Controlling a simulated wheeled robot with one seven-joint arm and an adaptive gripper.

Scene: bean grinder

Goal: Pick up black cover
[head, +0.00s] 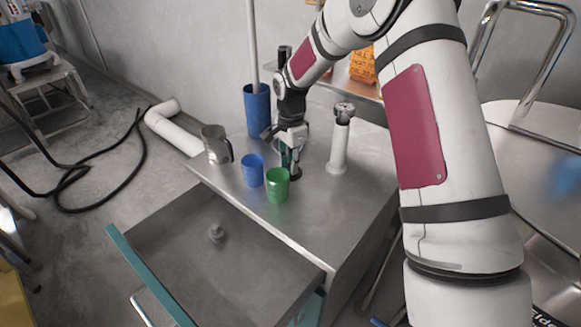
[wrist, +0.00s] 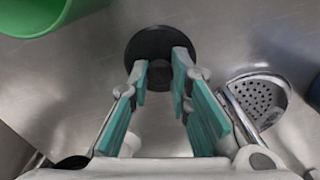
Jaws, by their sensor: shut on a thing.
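The black cover (wrist: 138,42) is a round dark disc with a knob in the middle, at the top centre of the wrist view. My gripper (wrist: 161,68) is shut on its knob, with a teal-padded finger on each side. In the head view my gripper (head: 289,160) points down over the table top, behind the green cup, and the cover's dark edge (head: 296,177) shows just below the fingers. I cannot tell whether the cover rests on the metal surface or is slightly above it.
The green cup (head: 278,187) and blue cup (head: 252,173) stand close by on the cabinet top. A metal pitcher (head: 215,146), a tall blue container (head: 257,112) and a white upright cylinder (head: 340,145) stand around. The drawer (head: 180,270) is open, with a small grey object (head: 216,233) inside.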

